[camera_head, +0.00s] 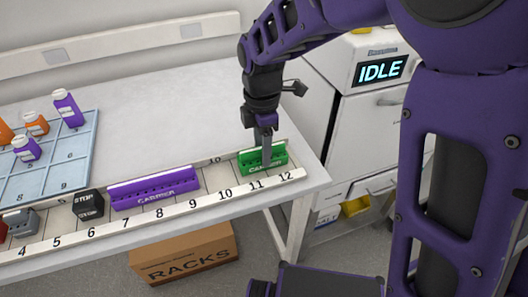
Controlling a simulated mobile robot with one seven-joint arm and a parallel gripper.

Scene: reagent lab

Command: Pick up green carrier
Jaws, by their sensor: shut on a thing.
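The green carrier (278,158) sits at the right end of the numbered rail, around positions 11 and 12, near the table's right edge. My gripper (266,150) points straight down onto it and is shut on it. The fingers hide part of the carrier's middle and its label. The carrier appears level and low at the rail; I cannot tell whether it is clear of the surface.
A longer purple carrier (154,188) lies on the rail (200,208) to the left, beside a black STOP block (88,205) and a grey carrier (20,222). A blue tray (65,165) with bottles stands at far left. A machine reading IDLE (380,70) stands at right.

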